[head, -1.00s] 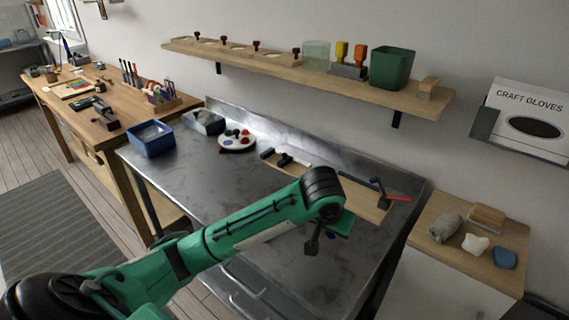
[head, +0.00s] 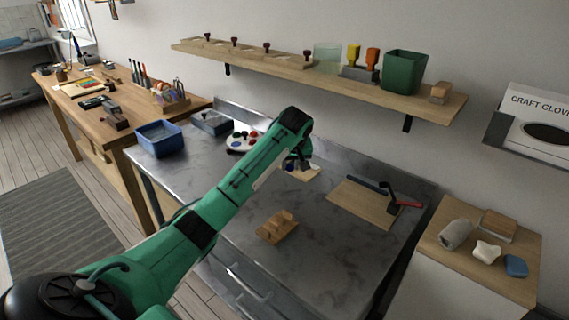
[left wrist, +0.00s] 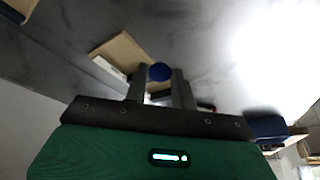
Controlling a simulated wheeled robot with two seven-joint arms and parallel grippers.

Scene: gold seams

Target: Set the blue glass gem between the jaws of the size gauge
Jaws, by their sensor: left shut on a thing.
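The blue glass gem (left wrist: 160,72) sits between the fingertips of my left gripper (left wrist: 158,80) in the left wrist view. In the head view my left gripper (head: 302,163) is over the back middle of the metal table, shut on the gem. The size gauge appears to be the light wooden board (head: 308,175) partly hidden behind that gripper. It also shows in the left wrist view (left wrist: 122,48), beyond the fingers, with a pale bar along it. The gem appears apart from it; its jaws are not clear. My right gripper is not in view.
A pegged wooden block (head: 278,227) stands on the metal table (head: 335,240). A wooden board (head: 360,203) with a dark, red-handled tool lies at right. A white dish of coloured pieces (head: 238,143) and a blue bin (head: 158,138) are at back left. The table's front right is clear.

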